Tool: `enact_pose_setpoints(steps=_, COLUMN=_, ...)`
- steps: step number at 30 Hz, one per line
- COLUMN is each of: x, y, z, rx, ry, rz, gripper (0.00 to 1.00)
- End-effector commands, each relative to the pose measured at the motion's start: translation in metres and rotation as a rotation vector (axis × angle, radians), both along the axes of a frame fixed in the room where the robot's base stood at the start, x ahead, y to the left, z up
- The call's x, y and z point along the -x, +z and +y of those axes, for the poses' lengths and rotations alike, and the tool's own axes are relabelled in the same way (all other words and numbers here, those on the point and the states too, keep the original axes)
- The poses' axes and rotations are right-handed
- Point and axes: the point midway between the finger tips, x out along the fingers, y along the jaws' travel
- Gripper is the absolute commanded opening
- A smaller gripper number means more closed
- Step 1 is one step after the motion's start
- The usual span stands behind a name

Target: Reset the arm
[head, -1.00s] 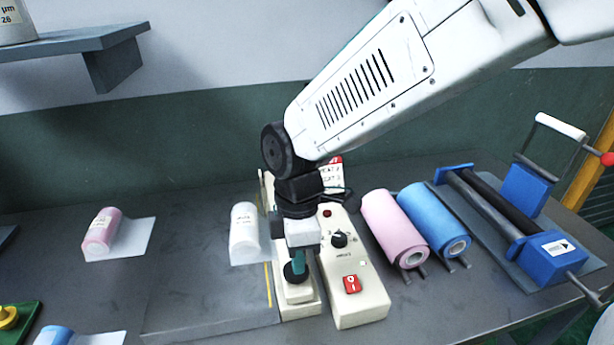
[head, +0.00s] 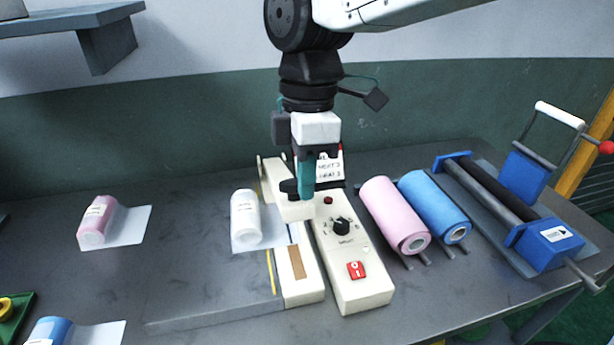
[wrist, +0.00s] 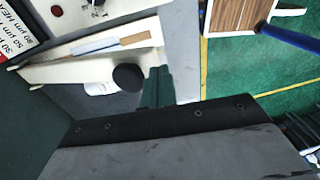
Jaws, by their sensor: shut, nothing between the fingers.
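My gripper (head: 307,185) points down over the beige heat sealer (head: 350,265) in the head view, its teal fingers shut with nothing between them. It is right beside the black knob (head: 289,187) on the sealer's lever arm; whether they touch I cannot tell. The lever arm stands raised above the sealing bed, where a brown strip (head: 297,262) shows. In the wrist view the dark fingers (wrist: 158,88) show beside the black knob (wrist: 128,77), with the sealer's bed and its brown strip beyond.
A white roll (head: 245,217) lies left of the sealer. A pink roll (head: 394,215) and a blue roll (head: 434,207) lie right of it, then a blue-ended roller device (head: 545,246). A shelf (head: 72,33) juts out at upper left. The air above the table's left side is free.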

Motion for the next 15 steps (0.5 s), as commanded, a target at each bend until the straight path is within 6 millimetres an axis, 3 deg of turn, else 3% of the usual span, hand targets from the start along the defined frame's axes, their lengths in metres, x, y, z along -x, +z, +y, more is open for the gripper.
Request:
enact_pose_setpoints(steps=8, x=0.0, y=0.0, z=0.0, rx=0.001, ry=-0.009, rz=0.0, gripper=0.0)
enact_pose_setpoints(steps=15, x=0.008, y=-0.012, z=-0.01, rx=0.056, ry=-0.277, rz=0.015, gripper=0.0)
